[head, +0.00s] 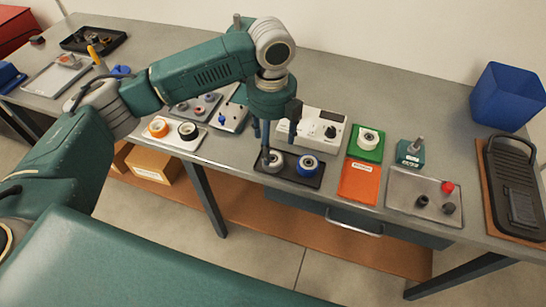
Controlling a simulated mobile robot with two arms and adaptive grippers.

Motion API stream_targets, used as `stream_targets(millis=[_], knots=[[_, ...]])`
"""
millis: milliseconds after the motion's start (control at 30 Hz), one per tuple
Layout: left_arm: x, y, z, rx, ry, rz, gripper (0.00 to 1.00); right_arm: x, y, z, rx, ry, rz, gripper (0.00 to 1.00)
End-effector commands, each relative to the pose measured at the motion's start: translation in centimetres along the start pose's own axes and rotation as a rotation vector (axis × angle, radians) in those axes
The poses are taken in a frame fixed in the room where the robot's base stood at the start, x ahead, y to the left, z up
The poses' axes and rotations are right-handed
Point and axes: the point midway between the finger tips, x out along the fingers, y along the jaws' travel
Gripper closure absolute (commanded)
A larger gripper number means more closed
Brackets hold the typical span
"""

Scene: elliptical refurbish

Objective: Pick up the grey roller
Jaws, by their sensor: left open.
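The grey roller (275,163) appears to be the grey ring-shaped part at the left end of a small dark tray (290,178) near the bench's front edge. A blue and white roller (308,166) sits to its right on the same tray. My left gripper (280,150) is open and points down over the grey roller. One finger overlaps the roller's left part in the head view, and the other is behind and to the right. I cannot tell whether a finger touches it. My right gripper is not in view.
A white device (324,116) with a dark knob stands just behind the tray. Right of it lie green (356,153) and orange (358,184) pads, then a grey tray (398,196) with small parts. A light tray (165,142) with orange and black rings lies left.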

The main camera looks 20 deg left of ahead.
Motion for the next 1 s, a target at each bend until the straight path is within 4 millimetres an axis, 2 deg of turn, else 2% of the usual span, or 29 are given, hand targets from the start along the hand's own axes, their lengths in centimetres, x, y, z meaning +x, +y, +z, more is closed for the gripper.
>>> stream_targets(millis=[100, 200, 367, 500, 800, 1000], knots=[[0.9, 0.0, 0.0, -0.001, -0.001, 0.000, 0.34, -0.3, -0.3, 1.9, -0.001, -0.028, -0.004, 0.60], [1.6, 0.0, 0.0, -0.002, 0.001, 0.000, 0.34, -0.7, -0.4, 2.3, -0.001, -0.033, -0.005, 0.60], [3.9, 0.1, 0.2, -0.003, 0.002, 0.003, 0.34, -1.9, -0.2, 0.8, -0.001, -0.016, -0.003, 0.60], [5.8, 0.0, 0.2, -0.002, 0.000, 0.000, 0.34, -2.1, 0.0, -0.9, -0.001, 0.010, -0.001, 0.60], [6.3, 0.0, 0.3, -0.001, -0.002, -0.001, 0.34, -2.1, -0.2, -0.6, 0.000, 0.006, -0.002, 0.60], [6.3, 0.0, 0.3, -0.001, -0.002, -0.001, 0.73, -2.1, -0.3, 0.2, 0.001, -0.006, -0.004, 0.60]])
